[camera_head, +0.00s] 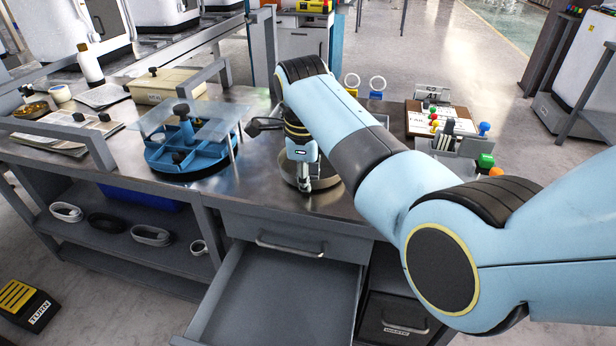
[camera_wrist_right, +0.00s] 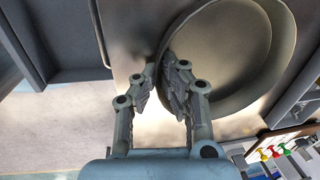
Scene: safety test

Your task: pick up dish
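The dish (camera_head: 327,184) is a round, shallow metal pan on the workbench, near its front edge above an open drawer. My right gripper (camera_head: 304,187) points down over the dish and hides part of it. In the right wrist view the dish (camera_wrist_right: 240,55) fills the upper right. The right gripper's fingers (camera_wrist_right: 160,68) are at its left rim, one on each side as far as I can see. A gap shows between the fingers, and contact with the rim is unclear. My left gripper is out of view.
The metal bench (camera_head: 240,190) holds a blue round fixture with a clear plate (camera_head: 190,140) left of the dish. A board with colored pegs (camera_head: 440,120) is at the right. An open, empty drawer (camera_head: 280,295) juts out below.

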